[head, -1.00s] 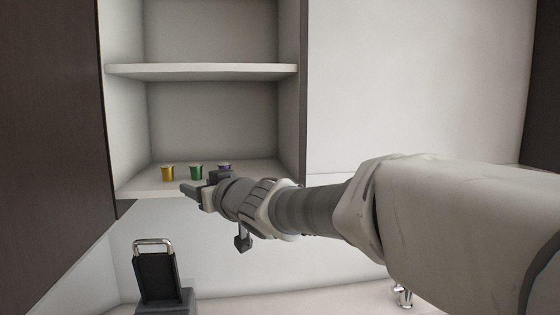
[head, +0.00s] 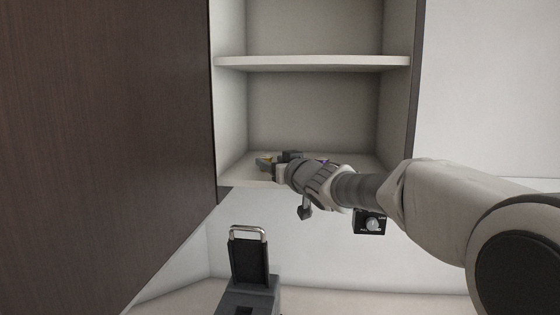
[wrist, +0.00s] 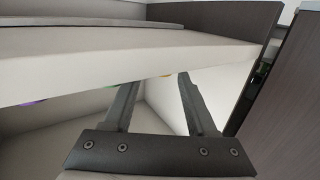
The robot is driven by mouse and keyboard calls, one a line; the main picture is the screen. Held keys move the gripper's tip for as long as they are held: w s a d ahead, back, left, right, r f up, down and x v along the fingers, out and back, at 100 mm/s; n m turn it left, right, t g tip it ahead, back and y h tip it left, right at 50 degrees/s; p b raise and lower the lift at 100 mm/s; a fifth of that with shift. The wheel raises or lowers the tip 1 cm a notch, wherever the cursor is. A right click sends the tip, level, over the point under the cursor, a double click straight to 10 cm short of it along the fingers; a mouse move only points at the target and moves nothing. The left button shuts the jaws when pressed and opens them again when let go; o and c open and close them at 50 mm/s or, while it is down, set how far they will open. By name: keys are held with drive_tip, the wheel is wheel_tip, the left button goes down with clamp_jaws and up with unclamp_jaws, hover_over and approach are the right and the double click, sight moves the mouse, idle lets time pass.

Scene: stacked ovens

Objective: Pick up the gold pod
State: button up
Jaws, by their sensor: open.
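The gold pod (head: 262,163) is at the left end of the cabinet's lower shelf in the head view, partly hidden by my gripper (head: 272,167), which is right at it. In the wrist view my gripper (wrist: 158,78) is open. A small sliver of the gold pod (wrist: 165,75) shows between the fingertips at the edge of a pale board; the rest is hidden. I cannot tell whether the fingers are around it or touching it.
An upper shelf (head: 310,63) is above. A dark door panel (head: 110,140) stands close on the left. A black appliance (head: 248,262) is below.

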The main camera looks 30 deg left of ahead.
sight(263, 157)
drive_tip(key=shift+p+x, duration=1.2)
drive_tip(key=shift+x, duration=2)
drive_tip(key=shift+w+a, duration=0.4)
drive_tip(key=shift+a, duration=0.05)
clamp_jaws()
